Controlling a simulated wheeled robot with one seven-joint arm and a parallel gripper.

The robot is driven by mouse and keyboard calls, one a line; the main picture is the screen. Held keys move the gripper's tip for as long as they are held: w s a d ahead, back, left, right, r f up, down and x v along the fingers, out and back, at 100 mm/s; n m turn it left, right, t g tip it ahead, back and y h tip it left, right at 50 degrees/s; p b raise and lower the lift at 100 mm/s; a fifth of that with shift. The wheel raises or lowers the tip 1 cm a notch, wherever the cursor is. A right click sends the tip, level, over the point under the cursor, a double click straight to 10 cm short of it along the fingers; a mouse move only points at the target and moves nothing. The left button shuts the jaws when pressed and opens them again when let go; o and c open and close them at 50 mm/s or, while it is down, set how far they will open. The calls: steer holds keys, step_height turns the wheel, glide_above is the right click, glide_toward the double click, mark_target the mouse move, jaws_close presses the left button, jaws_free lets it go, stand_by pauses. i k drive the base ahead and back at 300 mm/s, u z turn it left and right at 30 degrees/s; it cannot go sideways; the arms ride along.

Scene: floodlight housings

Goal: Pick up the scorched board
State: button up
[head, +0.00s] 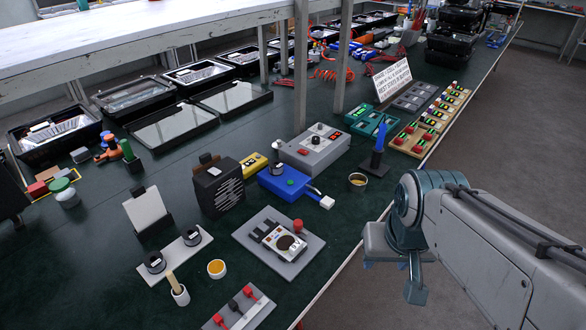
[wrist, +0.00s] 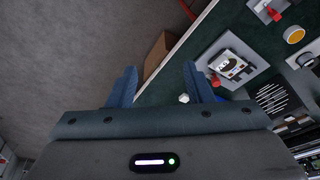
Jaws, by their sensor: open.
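The scorched board appears to be the small white board (head: 285,243) with a dark round burn mark and black parts. It lies on a grey plate (head: 300,268) with a red knob, near the front of the green bench. The board also shows in the wrist view (wrist: 232,66), right of my fingers. My gripper (head: 398,275) is open, off the bench's front edge, right of the board and apart from it. In the wrist view its two blue fingers (wrist: 160,85) stand wide apart with nothing held between them.
A blue box with a white plug (head: 290,184), a grey box with a dial (head: 315,150) and a small cup (head: 358,181) stand behind the plate. The bench edge runs beside my gripper.

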mark_target(283, 242)
steer(key=u, duration=0.45)
steer(key=k, duration=1.1)
steer(key=z, duration=0.45)
steer(key=i, duration=1.45)
steer(key=u, duration=0.6)
